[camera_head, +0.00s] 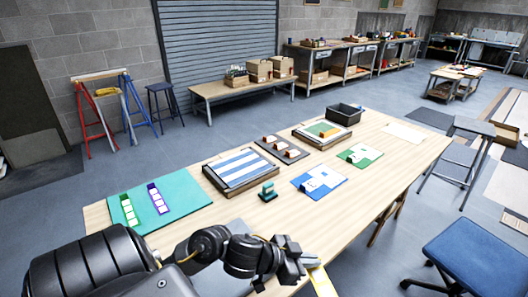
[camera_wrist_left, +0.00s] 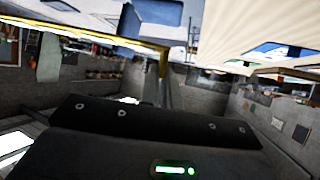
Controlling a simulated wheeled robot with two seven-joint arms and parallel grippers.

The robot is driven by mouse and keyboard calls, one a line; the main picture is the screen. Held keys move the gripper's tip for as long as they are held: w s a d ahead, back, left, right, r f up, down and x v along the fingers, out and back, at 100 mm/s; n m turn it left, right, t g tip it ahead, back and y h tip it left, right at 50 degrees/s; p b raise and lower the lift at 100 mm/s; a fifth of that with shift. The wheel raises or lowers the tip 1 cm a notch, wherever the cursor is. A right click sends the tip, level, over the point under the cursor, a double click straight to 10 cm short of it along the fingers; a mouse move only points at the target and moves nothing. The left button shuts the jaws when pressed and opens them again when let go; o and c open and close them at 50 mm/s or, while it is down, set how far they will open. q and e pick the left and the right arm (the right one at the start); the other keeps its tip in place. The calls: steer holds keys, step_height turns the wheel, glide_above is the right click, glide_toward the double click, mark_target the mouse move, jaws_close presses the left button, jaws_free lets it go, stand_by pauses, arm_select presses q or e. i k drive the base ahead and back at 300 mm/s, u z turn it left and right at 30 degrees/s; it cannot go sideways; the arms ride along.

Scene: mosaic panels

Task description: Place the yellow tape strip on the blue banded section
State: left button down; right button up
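The blue banded section is a panel with blue and white stripes (camera_head: 243,160), lying in a dark frame on the wooden table in the head view. My left gripper (camera_head: 297,265) is at the table's near edge, to the right of and nearer than the banded panel. It appears shut on the yellow tape strip (camera_head: 323,284), which sticks out from its fingertips past the table edge. A thin yellow line of the strip also shows in the left wrist view (camera_wrist_left: 90,35). The fingertips' exact grip is hard to see. My right gripper is not in view.
On the table (camera_head: 215,222) are a green mat (camera_head: 180,190) at left, a small green block (camera_head: 267,191), a blue-white panel (camera_head: 320,180), a green-white panel (camera_head: 360,155), a brown tray (camera_head: 282,149) and a black bin (camera_head: 345,114). A blue stool (camera_head: 475,255) stands at right.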

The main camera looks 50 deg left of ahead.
mark_target(246, 170)
steer(key=i, duration=2.65)
steer(key=u, duration=2.2)
